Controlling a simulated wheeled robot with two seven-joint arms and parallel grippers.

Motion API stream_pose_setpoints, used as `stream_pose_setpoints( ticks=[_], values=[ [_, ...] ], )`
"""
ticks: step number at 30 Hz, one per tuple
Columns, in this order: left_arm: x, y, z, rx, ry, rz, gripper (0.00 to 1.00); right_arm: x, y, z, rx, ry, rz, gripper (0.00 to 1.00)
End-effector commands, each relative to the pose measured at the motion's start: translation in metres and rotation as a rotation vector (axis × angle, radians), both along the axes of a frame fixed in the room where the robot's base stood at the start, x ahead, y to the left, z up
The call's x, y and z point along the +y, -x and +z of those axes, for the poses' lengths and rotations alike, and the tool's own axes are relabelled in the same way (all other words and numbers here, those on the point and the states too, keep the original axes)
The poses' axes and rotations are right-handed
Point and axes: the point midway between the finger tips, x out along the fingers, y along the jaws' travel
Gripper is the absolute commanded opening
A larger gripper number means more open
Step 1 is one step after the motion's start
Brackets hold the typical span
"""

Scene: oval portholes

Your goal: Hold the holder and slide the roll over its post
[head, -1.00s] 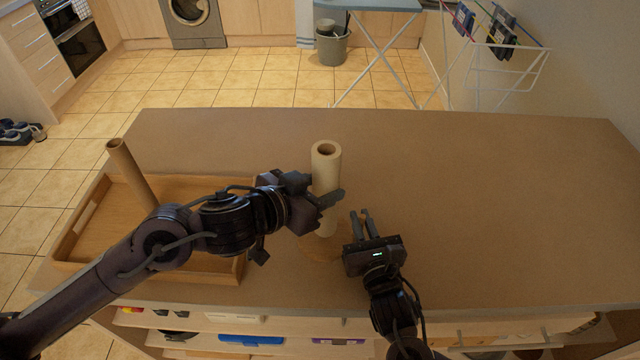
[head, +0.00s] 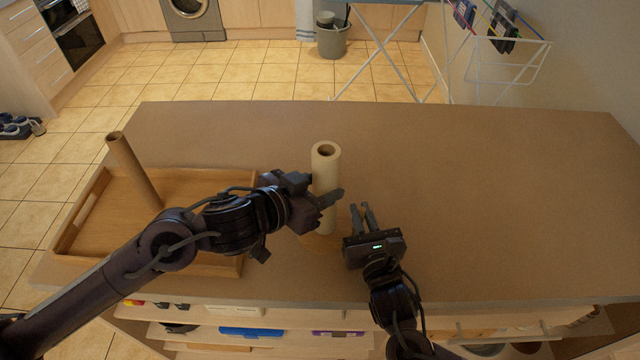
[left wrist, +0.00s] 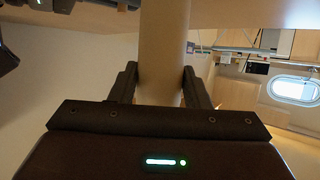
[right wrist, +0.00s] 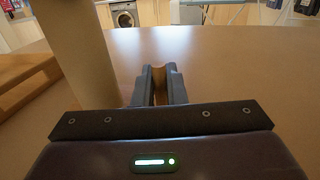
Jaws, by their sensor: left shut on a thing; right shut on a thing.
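The roll (head: 325,163) is a pale upright cylinder with a brown-lined hole at the top. My left gripper (head: 328,200) is shut on its side. The roll also fills the gap between the fingers in the left wrist view (left wrist: 163,60). The holder's round wooden base (head: 318,243) shows faintly under the roll, partly hidden by my left gripper. No post is visible. My right gripper (head: 360,215) is low, right of the roll, shut on a thin brown wooden part that looks like the holder (right wrist: 160,84). I cannot tell whether the roll touches the base.
A wooden tray (head: 85,215) is at the left of the table, with a leaning brown cardboard tube (head: 133,170) in it. The table (head: 480,190) is clear to the right and behind. Shelves with items lie below its front edge.

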Motion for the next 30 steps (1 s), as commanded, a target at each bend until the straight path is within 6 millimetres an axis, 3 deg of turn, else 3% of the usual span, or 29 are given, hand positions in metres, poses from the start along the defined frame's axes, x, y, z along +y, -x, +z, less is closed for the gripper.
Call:
stream_pose_setpoints(
  ticks=[10, 11, 16, 25, 30],
  values=[
    [0.0, 0.0, -0.002, -0.001, 0.002, 0.0, 0.16, 0.0, 0.0, 0.0, 0.001, 0.0, 0.0, 0.0],
    [0.0, 0.0, -0.002, -0.001, 0.002, 0.0, 0.47, 0.0, 0.0, 0.0, 0.001, 0.0, 0.0, 0.0],
    [0.0, 0.0, -0.002, -0.001, 0.002, 0.0, 0.68, 0.0, 0.0, 0.0, 0.0, 0.0, 0.0, 0.0],
    [0.002, 0.001, -0.002, 0.001, 0.0, 0.001, 0.68, 0.0, 0.0, 0.0, 0.0, 0.0, 0.0, 0.0],
    [0.015, 0.016, 0.005, 0.0, -0.003, 0.001, 0.68, 0.0, 0.0, 0.0, 0.001, 0.0, 0.0, 0.0]
  ],
)
